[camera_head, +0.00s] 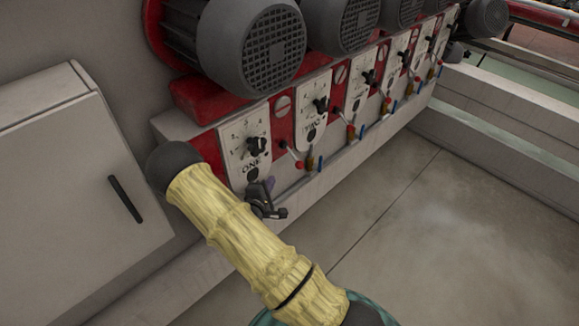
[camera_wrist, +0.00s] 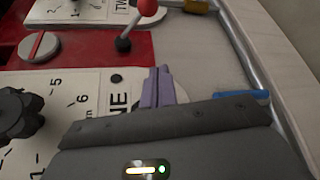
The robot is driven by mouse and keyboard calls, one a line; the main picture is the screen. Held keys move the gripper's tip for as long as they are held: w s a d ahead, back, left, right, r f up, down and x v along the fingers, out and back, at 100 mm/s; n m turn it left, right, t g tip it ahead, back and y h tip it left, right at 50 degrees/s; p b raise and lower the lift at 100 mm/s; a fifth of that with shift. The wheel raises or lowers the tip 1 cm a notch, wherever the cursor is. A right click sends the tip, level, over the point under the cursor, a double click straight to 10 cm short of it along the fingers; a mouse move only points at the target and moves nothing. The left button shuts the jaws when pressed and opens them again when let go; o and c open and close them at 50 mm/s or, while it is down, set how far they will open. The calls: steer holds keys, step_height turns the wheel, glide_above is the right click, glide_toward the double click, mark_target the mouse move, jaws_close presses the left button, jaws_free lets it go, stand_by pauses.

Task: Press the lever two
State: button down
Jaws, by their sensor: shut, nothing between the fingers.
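A red-ball lever (camera_head: 297,163) sticks out of the panel between the plates marked ONE (camera_head: 235,150) and TWO (camera_head: 312,100). In the wrist view the red-ball lever (camera_wrist: 127,36) stands beside the TWO plate (camera_wrist: 110,8), beyond my fingertips. I cannot tell from its position alone whether this lever belongs to ONE or TWO. My gripper (camera_head: 268,186) is low in front of the ONE plate, left of that lever and apart from it. Its purple fingers (camera_wrist: 157,87) are shut with nothing between them.
More plates, black knobs and coloured levers (camera_head: 352,131) run along the machine to the right. Grey motors (camera_head: 255,45) sit above. A grey cabinet (camera_head: 75,190) stands left. A blue handle (camera_wrist: 240,95) lies right of my fingers. The floor (camera_head: 430,230) to the right is clear.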

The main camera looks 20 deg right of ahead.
mark_target(296, 160)
steer(key=shift+d, duration=0.1)
stand_by(0.3)
steer(key=p+x, duration=0.3)
steer(key=x, duration=0.7)
steer(key=shift+r, duration=0.2)
steer(key=shift+s+d+r+p, duration=0.2)
steer(key=shift+s+d+p, duration=0.15)
steer(key=shift+s, duration=0.2)
steer(key=shift+s+d+r+p, duration=0.2)
steer(key=shift+s+d+p, duration=0.05)
steer(key=shift+s+p, duration=0.3)
steer(key=shift+s+d+r+p, duration=0.25)
steer(key=shift+s+d+p, duration=0.1)
steer(key=shift+s, duration=0.2)
steer(key=shift+a, duration=0.1)
steer(key=shift+s+r+n, duration=0.15)
steer(key=shift+n, duration=0.25)
